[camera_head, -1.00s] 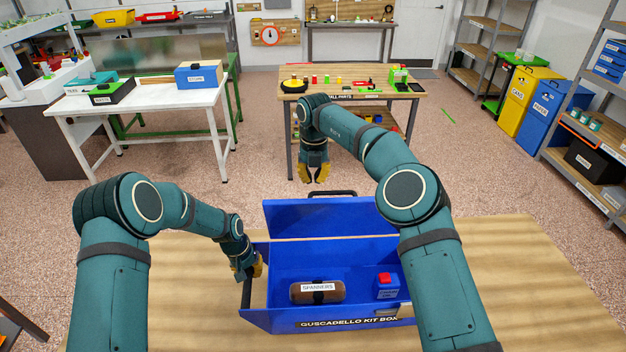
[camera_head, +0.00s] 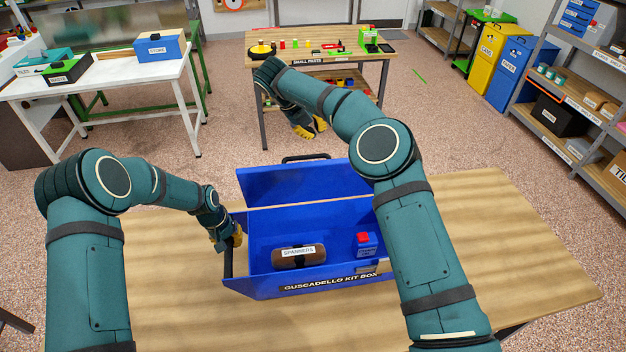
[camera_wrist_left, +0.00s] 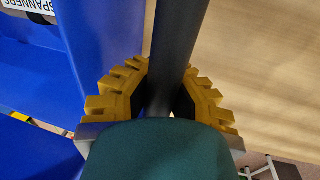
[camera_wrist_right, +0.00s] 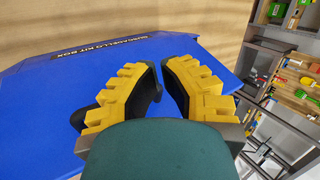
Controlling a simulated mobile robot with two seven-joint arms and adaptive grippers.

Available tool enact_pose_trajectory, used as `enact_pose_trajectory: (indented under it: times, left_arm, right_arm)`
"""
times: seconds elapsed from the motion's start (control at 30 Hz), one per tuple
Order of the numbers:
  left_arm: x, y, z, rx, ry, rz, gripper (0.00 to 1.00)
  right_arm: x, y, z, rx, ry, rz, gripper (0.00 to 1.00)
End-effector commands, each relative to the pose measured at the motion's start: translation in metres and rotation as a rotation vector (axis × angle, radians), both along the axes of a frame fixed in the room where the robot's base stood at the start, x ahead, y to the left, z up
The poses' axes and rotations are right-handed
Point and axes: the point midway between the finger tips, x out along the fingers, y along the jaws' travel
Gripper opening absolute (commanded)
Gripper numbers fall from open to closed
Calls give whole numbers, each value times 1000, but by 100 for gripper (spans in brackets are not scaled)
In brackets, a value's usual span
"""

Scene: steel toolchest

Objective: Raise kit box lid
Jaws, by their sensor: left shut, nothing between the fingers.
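The blue kit box (camera_head: 258,282) stands on the wooden table, its inside showing. Its blue lid (camera_head: 300,183) stands up at the back, leaning away, with a dark handle (camera_head: 306,157) on its top edge. My left gripper (camera_head: 232,238) is shut at the box's left end, beside a dark bar (camera_wrist_left: 172,45). In the left wrist view the bar runs past the fingertips; no firm hold shows. My right gripper (camera_head: 312,128) is open and empty, beyond the lid handle and apart from it. In the right wrist view a blue labelled panel (camera_wrist_right: 70,90) lies behind its fingers.
Inside the box are a brown spanner roll (camera_head: 299,257) and a small blue container with a red top (camera_head: 366,244). The wooden table (camera_head: 500,250) is clear to the right. A small-parts table (camera_head: 320,45) stands beyond. My right forearm covers the box's right end.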

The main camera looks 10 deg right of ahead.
Motion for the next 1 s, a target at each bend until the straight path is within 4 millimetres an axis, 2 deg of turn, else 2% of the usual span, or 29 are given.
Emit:
enact_pose_trajectory:
  times: [0.2, 0.33, 0.47, 0.57, 0.77, 1.0]
  left_arm:
    - [1, 0, 1, -1, -3, 1, 0]
    - [1, 0, 1, -1, -2, 0, 0]
    - [1, 0, 1, -1, -3, 1, 0]
    - [1, 0, 1, -1, -3, 1, 0]
    - [1, 0, 1, -1, -3, 1, 0]
    - [1, 0, 1, -1, -3, 1, 0]
  right_arm:
    - [11, -30, -1, -310, -81, 150, 0]
    - [18, -38, 6, -483, -147, 252, 0]
    - [24, -37, 15, -642, -224, 363, 0]
    - [27, -31, 23, -756, -293, 452, 0]
    - [24, -5, 40, -957, -456, 636, 0]
    - [1, 42, 60, -1150, -699, 854, 0]
